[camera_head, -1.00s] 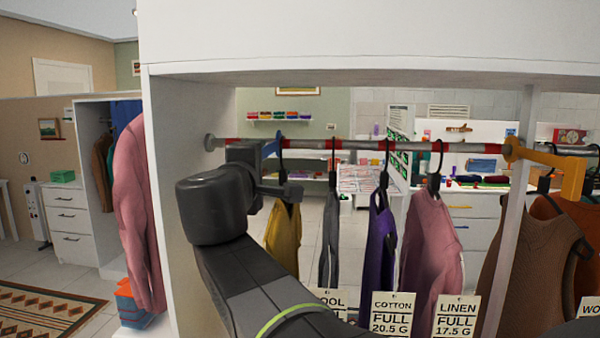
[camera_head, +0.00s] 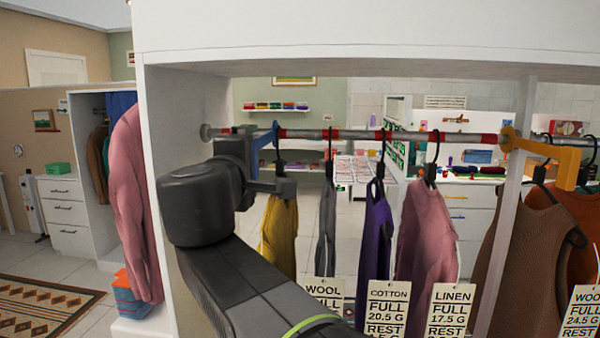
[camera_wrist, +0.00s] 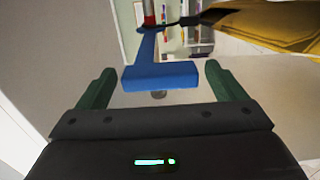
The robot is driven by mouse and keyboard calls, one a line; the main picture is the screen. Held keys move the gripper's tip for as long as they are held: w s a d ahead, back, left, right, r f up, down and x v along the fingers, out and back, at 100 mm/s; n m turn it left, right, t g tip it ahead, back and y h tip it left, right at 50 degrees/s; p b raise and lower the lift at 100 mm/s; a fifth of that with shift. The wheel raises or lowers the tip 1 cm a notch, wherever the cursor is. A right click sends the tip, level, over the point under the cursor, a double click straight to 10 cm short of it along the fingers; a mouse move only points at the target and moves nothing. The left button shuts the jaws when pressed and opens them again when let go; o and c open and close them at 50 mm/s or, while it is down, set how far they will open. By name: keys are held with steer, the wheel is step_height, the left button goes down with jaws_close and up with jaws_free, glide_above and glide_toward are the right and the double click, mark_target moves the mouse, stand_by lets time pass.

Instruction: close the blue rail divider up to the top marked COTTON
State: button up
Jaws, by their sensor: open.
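The blue rail divider (camera_head: 264,147) hangs on the rail near its left end, just left of the yellow top (camera_head: 278,235). In the wrist view, the divider's flat blue bar (camera_wrist: 160,76) lies between the two green fingers of my gripper (camera_wrist: 160,70), with a gap at each side. My gripper is open; in the head view it (camera_head: 272,187) is at the divider's lower end. The purple top (camera_head: 376,240) carries the COTTON tag (camera_head: 389,305). A grey top (camera_head: 327,230) hangs between the yellow and purple ones.
The rail (camera_head: 350,135) has red bands. A pink top (camera_head: 428,235) with a LINEN tag (camera_head: 452,310) hangs right of the purple one. An orange divider (camera_head: 545,155) and brown top (camera_head: 528,260) are farther right. The wardrobe's side wall (camera_head: 165,120) stands close at left.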

steer(key=s, duration=1)
steer(key=shift+s+a, duration=0.4)
steer(key=shift+w, duration=0.1)
steer(key=shift+w+d, duration=0.2)
steer(key=shift+w, duration=2.5)
steer(key=shift+w+d, duration=0.2)
steer(key=shift+w, duration=2.45)
steer(key=shift+s, duration=0.1)
